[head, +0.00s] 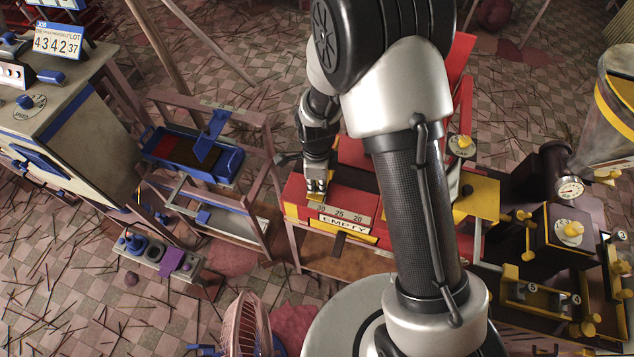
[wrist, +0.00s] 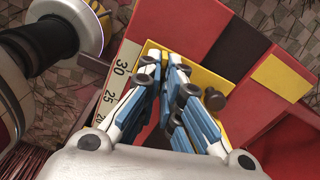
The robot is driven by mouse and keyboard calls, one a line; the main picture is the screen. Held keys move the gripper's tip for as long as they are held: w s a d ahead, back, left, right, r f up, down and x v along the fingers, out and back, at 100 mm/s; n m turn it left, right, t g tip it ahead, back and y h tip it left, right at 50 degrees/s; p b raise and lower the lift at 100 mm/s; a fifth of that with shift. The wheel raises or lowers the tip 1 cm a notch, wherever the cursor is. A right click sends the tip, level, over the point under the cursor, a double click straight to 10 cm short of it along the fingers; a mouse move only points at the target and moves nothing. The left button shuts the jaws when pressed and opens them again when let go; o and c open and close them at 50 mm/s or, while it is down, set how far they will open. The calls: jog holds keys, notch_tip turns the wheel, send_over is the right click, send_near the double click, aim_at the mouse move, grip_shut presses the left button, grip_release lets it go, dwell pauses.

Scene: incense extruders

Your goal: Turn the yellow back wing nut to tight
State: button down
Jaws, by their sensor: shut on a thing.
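My gripper (head: 316,190) points down at the top of a red box (head: 300,194), beside a pale scale marked 30, 25, 20 (head: 344,214). Its fingers are close together on a small thing that they mostly hide; I cannot tell if it is the yellow back wing nut. A yellow piece (head: 315,198) shows just under the fingertips. In the wrist view the blue-padded fingers (wrist: 178,72) stand over a yellow plate (wrist: 207,83) with a dark slot.
A plate marked EMPTY (head: 342,225) is on the box front. A dial with a yellow knob (head: 461,144) stands behind my arm. More machines with yellow knobs (head: 527,255) stand at right. A blue tray stand (head: 225,160) is at left. Sticks litter the floor.

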aim_at(317, 186)
jog(key=c, duration=1.8)
grip_release()
notch_tip(317, 186, up, 12)
jog(key=shift+r, duration=0.1)
